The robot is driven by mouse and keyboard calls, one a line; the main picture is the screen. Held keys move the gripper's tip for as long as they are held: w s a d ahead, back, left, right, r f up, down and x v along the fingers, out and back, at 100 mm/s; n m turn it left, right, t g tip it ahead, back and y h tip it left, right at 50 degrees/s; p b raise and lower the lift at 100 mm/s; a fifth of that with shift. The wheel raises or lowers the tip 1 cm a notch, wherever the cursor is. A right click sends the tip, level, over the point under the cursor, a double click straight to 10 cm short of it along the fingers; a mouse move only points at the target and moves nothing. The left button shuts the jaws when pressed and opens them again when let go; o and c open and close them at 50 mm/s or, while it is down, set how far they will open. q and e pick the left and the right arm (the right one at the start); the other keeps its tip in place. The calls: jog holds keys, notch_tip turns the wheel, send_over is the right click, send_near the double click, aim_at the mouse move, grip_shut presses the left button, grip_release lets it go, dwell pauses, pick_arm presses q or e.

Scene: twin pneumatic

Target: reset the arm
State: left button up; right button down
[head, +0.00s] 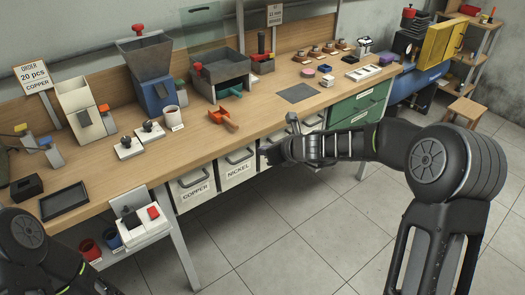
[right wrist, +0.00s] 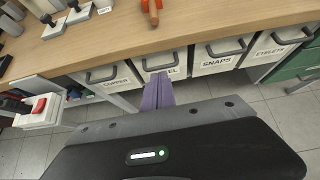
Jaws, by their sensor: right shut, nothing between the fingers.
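My right arm reaches in from the right in the head view. Its gripper (head: 270,153) is in front of the bench's drawers, near the NICKEL drawer (head: 238,170). In the right wrist view the purple fingers (right wrist: 158,92) are together and empty, below the bench edge and in front of that drawer. Whether they touch the drawer front I cannot tell. Part of my left arm shows at the lower left of the head view, but its gripper does not show.
The wooden bench (head: 190,150) holds a blue hopper machine (head: 155,92), an orange-handled tool (head: 222,118), a white cup (head: 172,117) and a black tray (head: 65,201). The COPPER drawer (head: 196,187) is left of NICKEL. A red-button box (head: 140,222) stands at the front.

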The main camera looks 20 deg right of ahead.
dwell(0.4)
jog(key=s+a+f+n+g+h, duration=0.1)
jog(key=s+f+n+g, duration=0.1)
jog(key=s+f+n, duration=0.75)
jog(key=s+a+f+n+g+h, duration=0.1)
jog(key=s+a+f+n+g, duration=0.15)
jog(key=s+f+n, duration=0.7)
jog(key=s+a+f+n+g, duration=0.1)
jog(key=s+a+f+n, duration=0.2)
jog(key=s, duration=0.4)
jog(key=s+a+f+n+g+y, duration=0.1)
jog(key=s+a+f+n+g, duration=0.1)
jog(key=s, duration=0.5)
jog(key=s+a+f+n+g+y, duration=0.1)
jog(key=s+a+f+n+g, duration=0.1)
jog(key=s+a+f+n, duration=0.2)
notch_tip(320, 180, down, 4)
jog(key=s+n, duration=0.1)
jog(key=s, duration=0.2)
jog(key=shift+r+n, duration=0.25)
jog(key=shift+n, duration=0.05)
